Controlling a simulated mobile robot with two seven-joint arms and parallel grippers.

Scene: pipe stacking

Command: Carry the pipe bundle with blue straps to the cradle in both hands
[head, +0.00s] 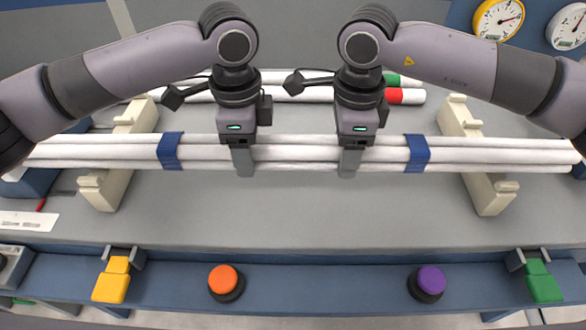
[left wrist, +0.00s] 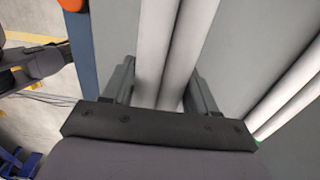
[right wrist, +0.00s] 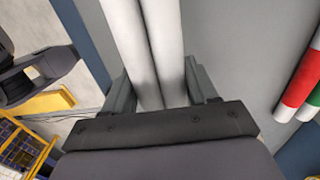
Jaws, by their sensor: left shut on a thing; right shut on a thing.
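The white pipe bundle (head: 300,153) lies level across the head view, with one blue strap (head: 170,151) at left and another (head: 417,153) at right. My left gripper (head: 243,162) is shut on the bundle left of its middle. My right gripper (head: 349,162) is shut on it right of the middle. Both hold it between the straps; the wrist views show white pipes (left wrist: 178,50) (right wrist: 148,45) between the fingers. The beige cradle has a left support (head: 107,188) and a right support (head: 487,192). The bundle crosses over both; I cannot tell whether it touches them.
The blue front rail (head: 320,275) carries an orange button (head: 223,279), a purple button (head: 431,280), a yellow block (head: 112,280) and a green block (head: 541,282).

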